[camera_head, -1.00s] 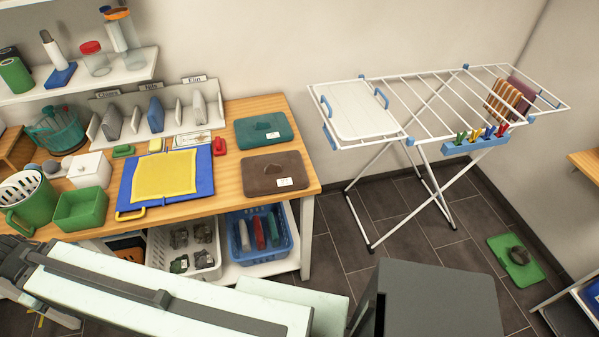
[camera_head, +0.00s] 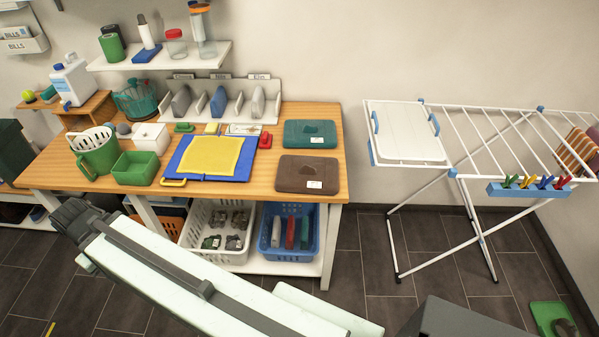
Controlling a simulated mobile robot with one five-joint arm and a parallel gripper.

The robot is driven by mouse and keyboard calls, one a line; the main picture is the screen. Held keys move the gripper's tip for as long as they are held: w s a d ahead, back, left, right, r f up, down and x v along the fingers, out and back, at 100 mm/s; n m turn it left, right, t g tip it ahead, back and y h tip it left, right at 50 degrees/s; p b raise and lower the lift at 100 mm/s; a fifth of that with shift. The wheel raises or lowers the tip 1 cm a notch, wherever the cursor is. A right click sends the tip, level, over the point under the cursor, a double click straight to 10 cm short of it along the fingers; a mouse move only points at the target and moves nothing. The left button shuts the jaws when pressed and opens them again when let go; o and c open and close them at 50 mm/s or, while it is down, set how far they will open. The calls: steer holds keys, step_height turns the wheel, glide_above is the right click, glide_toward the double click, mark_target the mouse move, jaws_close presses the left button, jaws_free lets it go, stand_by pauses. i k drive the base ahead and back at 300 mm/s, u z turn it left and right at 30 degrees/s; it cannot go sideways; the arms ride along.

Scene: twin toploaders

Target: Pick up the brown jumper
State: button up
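The brown jumper (camera_head: 308,174) lies folded flat near the right front corner of the wooden tabletop, with a small white tag on it. A teal folded garment (camera_head: 311,134) lies just behind it, apart from it. My pale arm crosses the lower part of the view, in front of the table. The dark far end of my arm (camera_head: 78,218) is at the lower left, well away from the jumper; no separate fingers can be made out there.
The wooden table (camera_head: 268,184) also carries a blue board with a yellow cloth (camera_head: 211,155), a green tub (camera_head: 135,168) and a divided rack. White and blue baskets (camera_head: 286,231) sit on the shelf below. A drying rack (camera_head: 470,150) stands to the right, with floor between.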

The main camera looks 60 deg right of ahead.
mark_target(301, 174)
steer(key=i, duration=0.85)
steer(key=z, duration=0.05)
